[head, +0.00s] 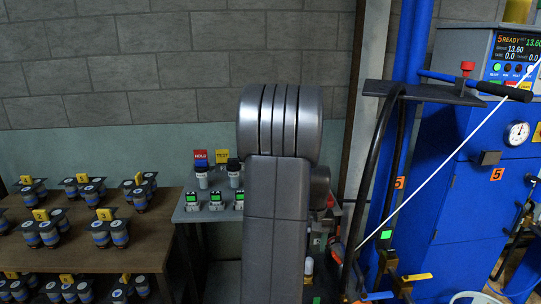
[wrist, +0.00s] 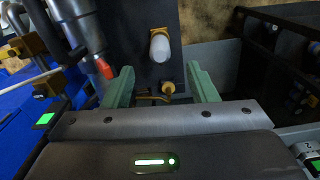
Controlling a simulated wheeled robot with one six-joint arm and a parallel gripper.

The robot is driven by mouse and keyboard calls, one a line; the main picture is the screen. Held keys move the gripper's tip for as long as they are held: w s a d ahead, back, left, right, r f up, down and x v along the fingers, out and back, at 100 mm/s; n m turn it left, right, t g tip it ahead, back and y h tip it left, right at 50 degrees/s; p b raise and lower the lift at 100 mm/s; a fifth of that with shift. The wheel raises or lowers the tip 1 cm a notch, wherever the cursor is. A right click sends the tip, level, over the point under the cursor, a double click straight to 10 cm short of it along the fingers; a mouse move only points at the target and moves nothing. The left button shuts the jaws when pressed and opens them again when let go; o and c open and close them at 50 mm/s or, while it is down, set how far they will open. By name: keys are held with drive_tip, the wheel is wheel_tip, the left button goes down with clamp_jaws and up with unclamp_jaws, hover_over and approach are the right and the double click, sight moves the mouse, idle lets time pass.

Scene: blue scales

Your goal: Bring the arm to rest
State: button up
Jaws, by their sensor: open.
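My arm rises in the middle of the head view and hides what is behind it; my gripper is not visible there. In the wrist view my gripper (wrist: 163,88) shows two green fingers spread wide apart. Nothing is held between them. Beyond the fingers is a dark upright panel with a white rounded part (wrist: 160,46) and a small yellow knob (wrist: 167,88). I cannot tell whether the fingers are clear of the panel by much.
A blue machine (head: 455,190) with a display and a black-handled lever (head: 505,91) stands at right. A brown table (head: 150,235) at left holds several dark jars with yellow tags. A grey table (head: 190,213) behind my arm holds small devices with green screens.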

wheel_tip(320, 180, down, 10)
drive_tip(key=shift+f, duration=0.1)
drive_tip(key=shift+r, duration=0.5)
